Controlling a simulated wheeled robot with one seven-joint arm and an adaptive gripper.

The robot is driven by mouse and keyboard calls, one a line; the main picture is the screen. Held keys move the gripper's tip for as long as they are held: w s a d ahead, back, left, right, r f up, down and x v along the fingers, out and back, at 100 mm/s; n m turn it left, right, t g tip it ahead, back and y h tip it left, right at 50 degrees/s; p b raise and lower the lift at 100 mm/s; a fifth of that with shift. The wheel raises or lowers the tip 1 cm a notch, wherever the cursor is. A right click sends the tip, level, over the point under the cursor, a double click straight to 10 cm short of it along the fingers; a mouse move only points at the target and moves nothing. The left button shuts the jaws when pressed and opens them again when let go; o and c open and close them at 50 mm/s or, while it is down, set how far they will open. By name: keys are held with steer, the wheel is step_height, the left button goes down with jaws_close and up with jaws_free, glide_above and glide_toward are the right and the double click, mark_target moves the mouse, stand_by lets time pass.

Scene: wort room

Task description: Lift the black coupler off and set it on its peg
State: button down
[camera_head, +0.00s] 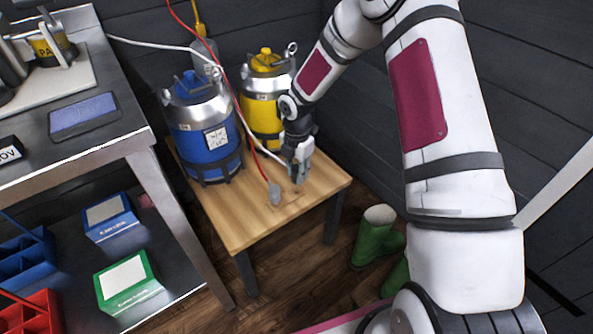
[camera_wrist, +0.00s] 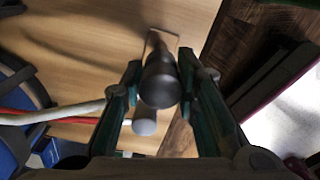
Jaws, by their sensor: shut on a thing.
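My gripper (camera_head: 299,176) is low over the right part of the small wooden table (camera_head: 235,219), in front of the yellow keg (camera_head: 262,112). In the wrist view its two dark green fingers are shut on the black coupler (camera_wrist: 160,86), which sits between them. The coupler's lower end points towards a small pale square outline on the table; I cannot tell whether it touches. In the head view the gripper mostly hides the coupler. A grey coupler (camera_head: 274,193) with a red hose is at the table's front, left of my gripper; it also shows in the wrist view (camera_wrist: 145,122).
A blue keg (camera_head: 203,135) stands at the table's back left. White and red hoses hang across the kegs to the table. A metal bench (camera_head: 128,142) is on the left. Green boots (camera_head: 375,235) stand on the floor right of the table. The table's front is mostly clear.

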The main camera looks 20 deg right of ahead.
mark_target(297, 167)
steer(key=shift+f+b, duration=0.45)
steer(key=shift+f, duration=1.2)
stand_by(2.4)
steer(key=c, duration=0.6)
jaws_free()
steer(key=shift+r+p, duration=2.75)
steer(key=shift+r, duration=0.8)
